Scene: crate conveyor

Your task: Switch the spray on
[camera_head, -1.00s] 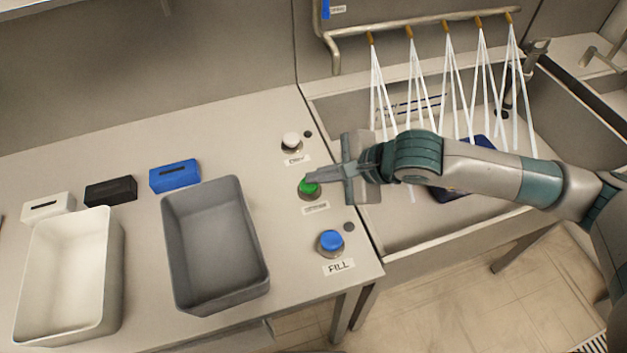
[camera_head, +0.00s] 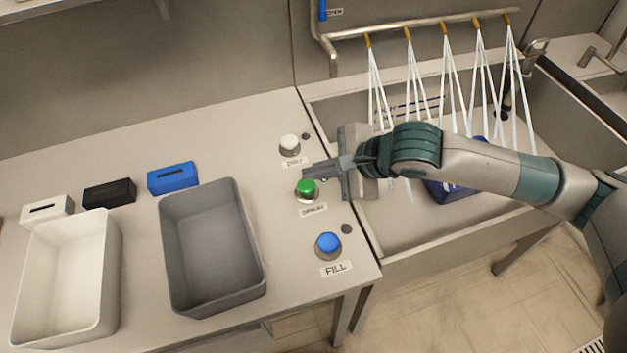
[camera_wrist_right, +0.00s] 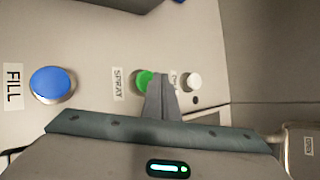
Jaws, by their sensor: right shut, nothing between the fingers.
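The green button (camera_head: 306,187) above the SPRAY label (camera_head: 313,210) stands on the table between the white and blue buttons. It also shows in the right wrist view (camera_wrist_right: 144,79), partly behind my fingers. My right gripper (camera_head: 308,172) is shut and empty, its fingertips just above or behind the green button. A small gap seems to lie between them, but I cannot be sure. White jets run from several nozzles (camera_head: 445,28) on the pipe into the basin (camera_head: 400,225). My left gripper is not in view.
The white button (camera_head: 289,143) is behind the green one, and the blue FILL button (camera_head: 328,243) is in front. A dark blue crate (camera_head: 450,190) sits in the basin under my right arm. A grey bin (camera_head: 215,245) and a white bin (camera_head: 65,275) stand on the left.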

